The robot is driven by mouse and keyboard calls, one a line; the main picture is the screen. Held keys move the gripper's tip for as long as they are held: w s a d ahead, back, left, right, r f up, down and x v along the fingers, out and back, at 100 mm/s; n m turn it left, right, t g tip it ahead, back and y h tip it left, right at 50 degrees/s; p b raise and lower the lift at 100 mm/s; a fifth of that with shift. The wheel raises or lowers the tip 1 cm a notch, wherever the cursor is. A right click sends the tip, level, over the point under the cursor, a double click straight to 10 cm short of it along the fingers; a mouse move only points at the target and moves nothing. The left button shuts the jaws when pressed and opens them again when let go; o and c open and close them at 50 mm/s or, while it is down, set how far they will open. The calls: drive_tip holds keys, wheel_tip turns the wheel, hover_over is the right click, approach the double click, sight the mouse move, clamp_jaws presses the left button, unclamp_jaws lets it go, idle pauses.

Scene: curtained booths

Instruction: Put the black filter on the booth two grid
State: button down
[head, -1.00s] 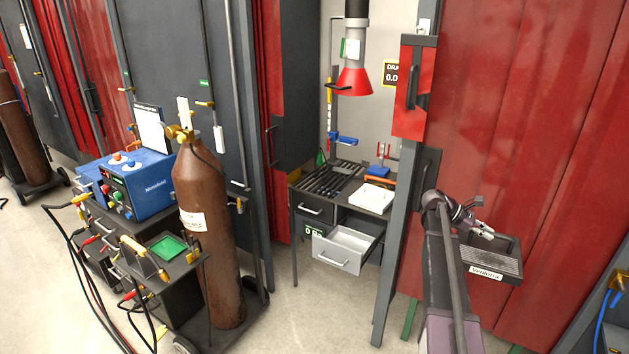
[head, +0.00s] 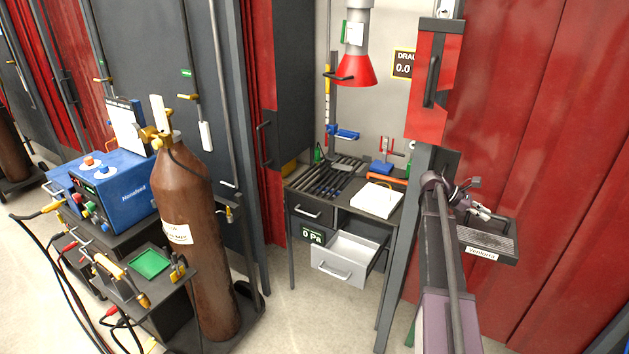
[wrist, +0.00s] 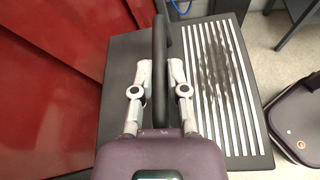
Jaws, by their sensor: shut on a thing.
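My gripper (head: 484,214) is shut on the upright black handle (wrist: 159,70) of a dark, flat, framed thing, which looks like the black filter (head: 490,245). Its front edge bears a white label reading "Ventorra". In the wrist view the filter (wrist: 245,110) shows pale stripes with a sooty black patch, and the fingers lie on either side of the handle. It hangs in front of the red curtain, right of the booth's grey post. A dark slatted grid (head: 328,183) tops the bench inside the open booth. No booth number is legible.
A grey drawer (head: 348,258) hangs open below. A red-mouthed hood (head: 354,70) is above. A brown cylinder (head: 190,250) and blue machine (head: 120,190) stand left. The grey post (head: 405,240) separates the filter from the bench.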

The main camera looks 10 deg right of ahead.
drive_tip(key=shift+w, duration=0.35)
drive_tip(key=shift+a, duration=0.15)
